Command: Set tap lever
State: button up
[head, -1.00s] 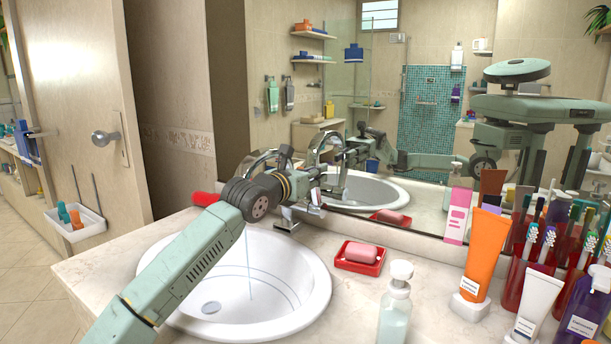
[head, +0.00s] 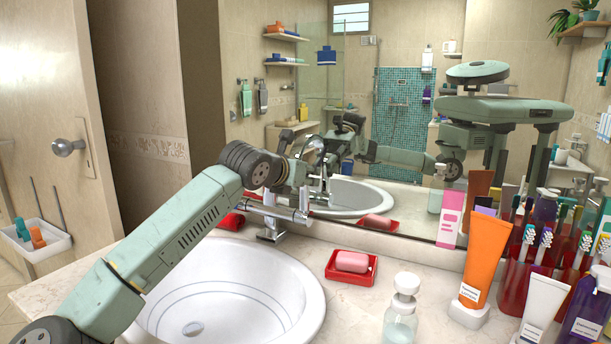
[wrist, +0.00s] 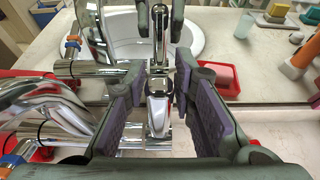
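The chrome tap (head: 270,228) stands on the counter behind the white sink (head: 160,322). Its upright lever (head: 304,198) is at the right end of the tap body in the head view. In the wrist view the lever (wrist: 160,112) lies between the two purple-padded fingers of my gripper (wrist: 162,85). The fingers are apart, with a narrow gap showing beside the lever. In the head view my gripper is at the tap, partly hidden by my wrist. No water stream shows in the sink.
A red dish (head: 352,268) with pink soap (head: 352,262) sits right of the tap. A soap bottle (head: 401,312), an orange tube (head: 483,262) and toothbrushes crowd the right side. The mirror (head: 400,130) stands close behind the tap.

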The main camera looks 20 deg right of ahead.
jog(key=o, duration=0.3)
jog(key=v, duration=1.2)
dwell(0.3)
